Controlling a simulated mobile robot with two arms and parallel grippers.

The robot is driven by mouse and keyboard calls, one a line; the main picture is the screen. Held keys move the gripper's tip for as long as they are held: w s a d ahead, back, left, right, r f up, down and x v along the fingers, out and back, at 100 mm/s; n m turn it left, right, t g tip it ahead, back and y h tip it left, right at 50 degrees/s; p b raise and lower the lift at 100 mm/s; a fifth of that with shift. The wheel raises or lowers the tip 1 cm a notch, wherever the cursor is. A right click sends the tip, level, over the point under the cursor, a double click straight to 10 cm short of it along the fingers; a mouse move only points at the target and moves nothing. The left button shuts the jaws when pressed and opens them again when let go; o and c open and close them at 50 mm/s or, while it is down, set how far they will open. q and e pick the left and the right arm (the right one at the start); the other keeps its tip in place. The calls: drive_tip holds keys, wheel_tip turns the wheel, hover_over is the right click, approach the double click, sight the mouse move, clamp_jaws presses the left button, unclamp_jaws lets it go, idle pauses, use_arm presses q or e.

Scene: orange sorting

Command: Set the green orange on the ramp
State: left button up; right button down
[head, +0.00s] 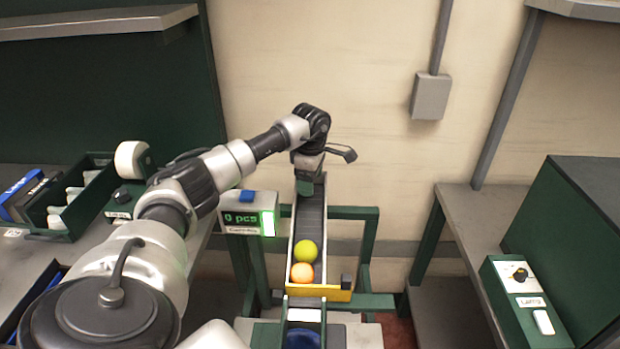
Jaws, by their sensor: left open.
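A yellow-green orange (306,251) lies low on the ramp (312,222), a narrow dark chute with light side walls. An orange-coloured orange (302,272) lies just in front of it, near the yellow end stop (325,293), and the two look to be touching. My left gripper (310,184) is over the far upper end of the ramp, open, with no fruit seen in it. Its fingers are partly hidden by its own body. My right gripper is not in view.
A counter box (248,217) reading "0 pcs" stands left of the ramp. A green crate with white items (72,195) is on the left table. A control box (527,300) sits on the right table. A blue-lined holder (303,338) is below the ramp's near end.

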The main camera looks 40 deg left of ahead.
use_arm(q)
wheel_tip(320, 180, up, 9)
drive_tip(key=p, duration=0.5)
drive_tip(key=shift+f+p, duration=0.15)
drive_tip(key=shift+p, duration=0.15)
drive_tip(key=shift+a+f, duration=0.1)
idle(0.4)
